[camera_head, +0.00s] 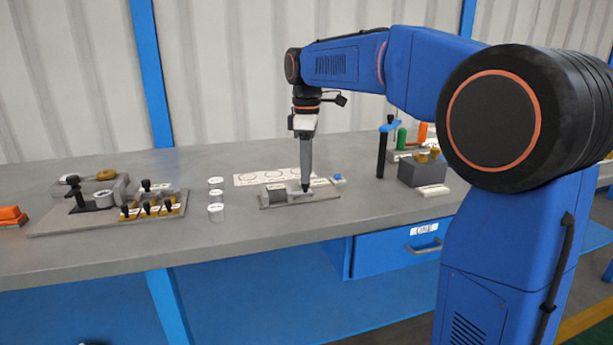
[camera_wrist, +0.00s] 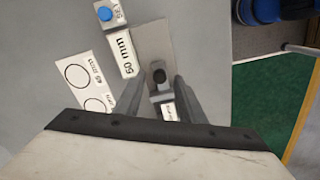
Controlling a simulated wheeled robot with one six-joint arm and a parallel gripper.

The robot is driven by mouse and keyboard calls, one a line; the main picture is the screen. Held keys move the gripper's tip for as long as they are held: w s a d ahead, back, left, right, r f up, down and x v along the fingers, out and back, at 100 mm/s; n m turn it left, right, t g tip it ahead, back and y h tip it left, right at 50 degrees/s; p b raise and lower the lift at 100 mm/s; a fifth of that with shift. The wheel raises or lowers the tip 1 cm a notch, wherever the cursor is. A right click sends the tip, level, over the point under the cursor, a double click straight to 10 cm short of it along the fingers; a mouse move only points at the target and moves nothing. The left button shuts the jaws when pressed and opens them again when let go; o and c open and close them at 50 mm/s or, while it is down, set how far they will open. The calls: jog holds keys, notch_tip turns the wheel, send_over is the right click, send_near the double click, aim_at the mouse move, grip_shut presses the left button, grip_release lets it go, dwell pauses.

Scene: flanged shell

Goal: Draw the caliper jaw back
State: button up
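The caliper fixture is a flat metal plate (camera_head: 322,196) on the bench with a grey block (camera_head: 275,194) on it. My gripper (camera_head: 306,187) points straight down over the plate. In the wrist view my gripper's fingers (camera_wrist: 161,84) stand apart, one on each side of the knob, with gaps visible. Whether the fingertips reach the knob's height is unclear.
A "50 mm" block (camera_wrist: 124,52) and a blue button (camera_wrist: 105,13) sit beside the plate. A white card with circles (camera_head: 262,177) lies behind. A grey box (camera_head: 420,173) and dark post (camera_head: 382,152) stand right.

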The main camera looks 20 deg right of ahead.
jog(key=shift+f, duration=1.2)
jog(key=shift+c, duration=0.6)
grip_shut()
jog(key=shift+d, duration=0.65)
jog(key=shift+o, duration=0.6)
grip_release()
jog(key=shift+d, duration=0.1)
jog(key=shift+r, duration=0.1)
